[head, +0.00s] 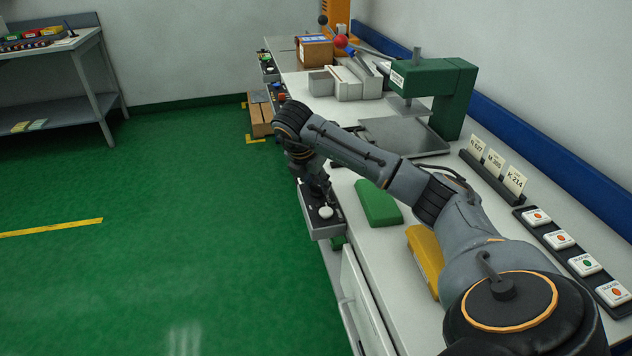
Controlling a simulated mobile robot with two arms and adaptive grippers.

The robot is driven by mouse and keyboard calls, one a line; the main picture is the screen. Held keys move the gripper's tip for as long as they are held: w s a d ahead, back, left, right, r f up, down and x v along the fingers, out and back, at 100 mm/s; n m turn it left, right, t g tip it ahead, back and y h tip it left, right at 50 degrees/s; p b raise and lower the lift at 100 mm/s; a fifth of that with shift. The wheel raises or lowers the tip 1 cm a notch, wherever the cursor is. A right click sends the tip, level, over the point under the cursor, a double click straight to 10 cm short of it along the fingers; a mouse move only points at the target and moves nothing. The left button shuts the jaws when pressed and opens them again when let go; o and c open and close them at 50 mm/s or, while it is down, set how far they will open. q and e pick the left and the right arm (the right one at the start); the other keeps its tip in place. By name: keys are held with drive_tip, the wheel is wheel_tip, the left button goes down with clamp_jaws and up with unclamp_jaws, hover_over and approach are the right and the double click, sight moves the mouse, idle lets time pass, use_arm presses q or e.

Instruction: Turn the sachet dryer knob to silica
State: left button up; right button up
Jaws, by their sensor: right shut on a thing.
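A grey control box (322,227) is mounted at the front edge of the bench, with a white round button (326,212) on its top face. My right arm reaches across the bench, and my right gripper (319,190) points down at the far part of this box. The gripper is shut on what looks like a dark knob there. The fingers and wrist largely hide the knob, so its pointer and the setting marks cannot be read. My left gripper is not in view.
A green block (378,203) and a yellow case (425,258) lie on the bench near my arm. A green press (448,88), card holder (492,172) and tray of labelled sachets (560,239) stand along the wall side. The floor left of the bench is open.

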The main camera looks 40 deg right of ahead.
idle(0.4)
drive_tip(key=o, duration=1.2)
drive_tip(key=shift+c, duration=0.2)
drive_tip(key=shift+r, duration=0.1)
drive_tip(key=v, duration=1.1)
drive_tip(key=shift+r, duration=0.4)
drive_tip(key=shift+a, duration=0.25)
